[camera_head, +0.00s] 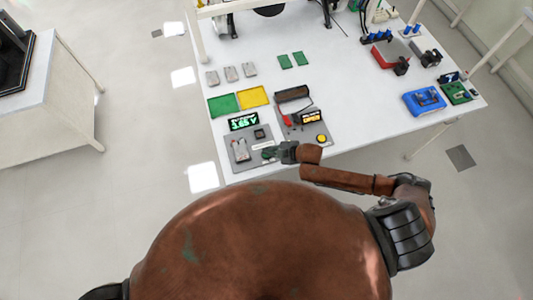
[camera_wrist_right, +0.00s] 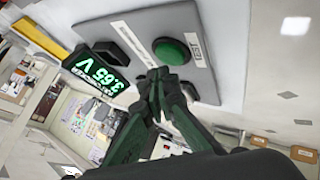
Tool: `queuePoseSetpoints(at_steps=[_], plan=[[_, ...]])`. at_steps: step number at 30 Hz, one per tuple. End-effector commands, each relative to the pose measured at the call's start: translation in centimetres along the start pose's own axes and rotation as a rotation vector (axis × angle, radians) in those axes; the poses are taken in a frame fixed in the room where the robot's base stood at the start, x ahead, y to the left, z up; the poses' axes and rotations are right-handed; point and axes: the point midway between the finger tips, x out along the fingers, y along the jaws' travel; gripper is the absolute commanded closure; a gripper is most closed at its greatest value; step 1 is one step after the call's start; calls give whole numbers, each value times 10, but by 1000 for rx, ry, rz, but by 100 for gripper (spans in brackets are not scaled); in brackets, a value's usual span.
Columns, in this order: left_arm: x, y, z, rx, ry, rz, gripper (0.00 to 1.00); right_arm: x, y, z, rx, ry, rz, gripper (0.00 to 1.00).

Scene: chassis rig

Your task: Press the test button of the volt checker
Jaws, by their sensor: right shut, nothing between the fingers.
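The volt checker (camera_head: 232,164) is a grey plate at the table's near edge in the head view, with a green-lit display (camera_head: 243,121) behind it. In the right wrist view the display (camera_wrist_right: 98,70) reads 3.65 V. There a round green button (camera_wrist_right: 176,53) sits in a dark ring beside a TEST label (camera_wrist_right: 203,50). My left gripper is not in view.
Right of the checker stands a second plate with an orange display (camera_head: 310,118) and a yellow button (camera_head: 321,139). Behind are a green tray (camera_head: 223,104), a yellow tray (camera_head: 254,97) and a brown roller-like part (camera_head: 292,94). A blue case (camera_head: 424,101) lies far right; the table between is clear.

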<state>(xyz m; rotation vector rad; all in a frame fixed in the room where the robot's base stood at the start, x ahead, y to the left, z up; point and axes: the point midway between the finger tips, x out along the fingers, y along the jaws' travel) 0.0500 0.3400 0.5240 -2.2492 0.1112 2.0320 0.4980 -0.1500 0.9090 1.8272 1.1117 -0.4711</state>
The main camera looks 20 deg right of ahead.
Motion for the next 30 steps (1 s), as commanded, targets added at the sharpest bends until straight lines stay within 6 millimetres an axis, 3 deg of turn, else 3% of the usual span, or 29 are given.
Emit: queuePoseSetpoints(at_steps=[17,30], plan=[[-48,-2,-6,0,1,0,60,-35,25,-25,-1,0,0,100],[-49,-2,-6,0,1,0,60,-35,25,-25,0,0,0,100]])
